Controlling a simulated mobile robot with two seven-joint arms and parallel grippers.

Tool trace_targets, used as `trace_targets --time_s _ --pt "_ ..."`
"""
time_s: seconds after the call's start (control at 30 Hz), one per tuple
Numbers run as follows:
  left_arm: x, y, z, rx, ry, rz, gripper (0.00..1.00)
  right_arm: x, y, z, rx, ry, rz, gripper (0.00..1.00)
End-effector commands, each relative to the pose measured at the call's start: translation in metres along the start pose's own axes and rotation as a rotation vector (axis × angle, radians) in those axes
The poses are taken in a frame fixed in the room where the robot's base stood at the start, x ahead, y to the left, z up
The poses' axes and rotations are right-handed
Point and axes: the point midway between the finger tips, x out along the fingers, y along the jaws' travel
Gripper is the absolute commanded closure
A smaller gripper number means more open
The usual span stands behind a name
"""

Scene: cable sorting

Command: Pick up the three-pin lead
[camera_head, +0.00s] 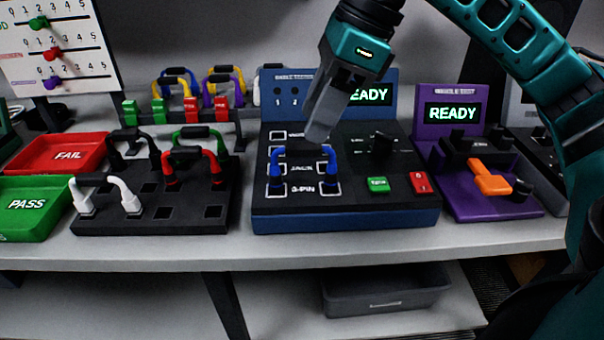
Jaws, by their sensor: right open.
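A blue lead (331,165) with a dark middle stands like an arch on the blue cable tester (345,217). Its two plugs are at the sockets by the front "3-PIN" label. My right gripper (318,135) is open, reaching down from above, with its fingertips just behind or above the lead's middle. They partly overlap it in view, and I cannot tell whether they touch. A white lead (130,200), a red lead (170,170), a black lead and a green lead stand in the black socket board (150,222) to the left. Their pin counts cannot be read.
A green PASS tray (35,222) and a red FAIL tray (85,145) stand at the left. Behind the board is a rack of colored leads (215,88). A purple tester (510,205) with an orange lever stands right. A grey bin (385,290) is on the lower shelf.

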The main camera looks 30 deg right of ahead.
Motion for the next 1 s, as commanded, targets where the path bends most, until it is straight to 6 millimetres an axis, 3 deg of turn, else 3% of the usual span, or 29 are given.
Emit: trace_targets --time_s 0.23,0.5,0.83,1.0 --pt "0.003 0.0 0.005 -0.001 0.0 0.001 0.57 0.021 0.001 -0.002 -0.001 0.0 0.001 0.51" --pt "0.008 0.001 0.011 -0.005 0.002 0.001 0.57 0.059 0.002 -0.006 -0.001 0.0 0.002 0.51" --pt "0.01 0.001 0.007 -0.005 0.012 0.0 0.57 0.066 0.002 -0.005 0.0 -0.002 0.0 0.51" --pt "0.01 0.0 0.006 -0.005 0.012 0.0 0.57 0.066 0.002 -0.005 0.0 -0.002 0.0 0.67"
